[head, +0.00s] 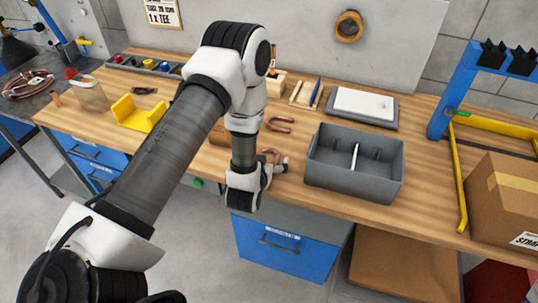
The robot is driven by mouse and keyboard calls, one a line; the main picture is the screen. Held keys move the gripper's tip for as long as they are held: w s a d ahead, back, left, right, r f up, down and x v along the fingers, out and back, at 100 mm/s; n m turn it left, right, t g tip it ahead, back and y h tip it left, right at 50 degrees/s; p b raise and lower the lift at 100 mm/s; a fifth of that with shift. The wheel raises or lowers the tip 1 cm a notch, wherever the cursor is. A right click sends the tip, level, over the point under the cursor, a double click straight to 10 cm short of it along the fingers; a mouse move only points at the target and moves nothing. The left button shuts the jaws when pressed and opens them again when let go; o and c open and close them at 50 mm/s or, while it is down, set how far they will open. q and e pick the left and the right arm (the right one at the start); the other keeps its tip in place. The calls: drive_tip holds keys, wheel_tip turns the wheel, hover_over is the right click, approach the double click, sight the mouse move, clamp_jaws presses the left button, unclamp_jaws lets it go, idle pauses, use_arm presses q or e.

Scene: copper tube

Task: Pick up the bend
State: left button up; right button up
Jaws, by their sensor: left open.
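A copper-coloured curved bend (280,124) lies on the wooden workbench (425,205), left of the grey bin. A second copper-coloured curved piece (271,153) shows nearer the front, right beside my left gripper (279,167) and partly hidden by it. My left gripper is open, low over the front of the bench, with its fingers pointing right. I cannot tell whether its fingers touch the nearer piece. My right gripper is not in view.
The grey bin (352,178) with a divider stands just right of the gripper. Behind it is a scale-like device (363,106). A yellow holder (138,113) stands left, behind my arm. A cardboard box (502,198) and blue-yellow frame (454,90) stand at right.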

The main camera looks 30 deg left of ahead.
use_arm(q)
drive_tip(key=c, duration=1.2)
drive_tip(key=shift+r, duration=0.1)
